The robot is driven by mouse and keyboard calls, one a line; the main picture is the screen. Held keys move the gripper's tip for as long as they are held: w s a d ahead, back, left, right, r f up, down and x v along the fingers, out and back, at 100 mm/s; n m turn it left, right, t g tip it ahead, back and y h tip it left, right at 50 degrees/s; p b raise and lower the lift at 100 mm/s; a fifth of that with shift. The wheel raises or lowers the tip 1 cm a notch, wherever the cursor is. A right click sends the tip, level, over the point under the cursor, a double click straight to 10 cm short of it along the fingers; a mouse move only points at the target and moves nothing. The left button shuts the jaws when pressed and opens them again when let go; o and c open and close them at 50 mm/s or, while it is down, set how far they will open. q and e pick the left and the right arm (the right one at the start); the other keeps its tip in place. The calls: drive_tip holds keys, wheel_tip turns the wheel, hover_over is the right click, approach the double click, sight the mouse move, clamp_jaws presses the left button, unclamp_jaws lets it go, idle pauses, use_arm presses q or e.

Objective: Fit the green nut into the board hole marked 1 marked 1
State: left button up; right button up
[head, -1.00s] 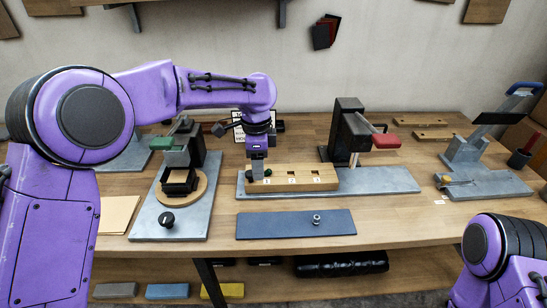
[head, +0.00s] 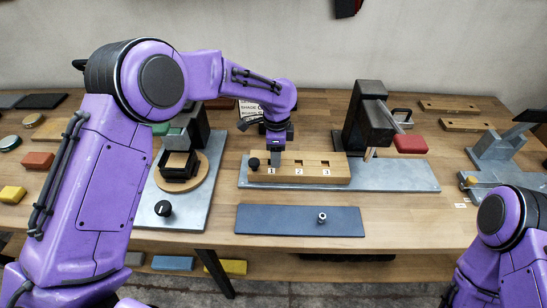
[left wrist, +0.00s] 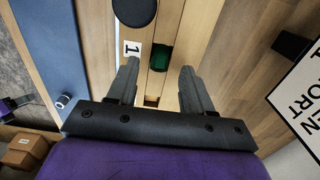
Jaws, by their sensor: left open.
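The wooden board (head: 314,179) has holes in a row with labels 1, 2 and 3 on its front. My left gripper (head: 275,160) is over the board at label 1, pointing down, and hides that hole in the head view. In the left wrist view it is open (left wrist: 160,68), with a finger on each side. The green nut (left wrist: 162,57) shows between and just beyond the fingertips, on the board beside label 1 (left wrist: 132,48). I cannot tell how deep it sits. My right gripper is out of view.
A black knob (head: 254,163) is at the board's left end. A blue mat (head: 280,220) with a small metal part (head: 322,217) lies in front. A dark press (head: 367,118) stands behind right, a turntable fixture (head: 186,180) to the left.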

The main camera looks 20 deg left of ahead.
use_arm(q)
drive_tip(key=shift+w+f, duration=0.2)
drive_tip(key=shift+f, duration=0.35)
drive_tip(key=shift+s+f, duration=0.1)
drive_tip(key=shift+s, duration=0.25)
drive_tip(key=shift+s+r, duration=0.1)
drive_tip(key=shift+r, duration=0.1)
drive_tip(key=shift+c, duration=0.9)
clamp_jaws()
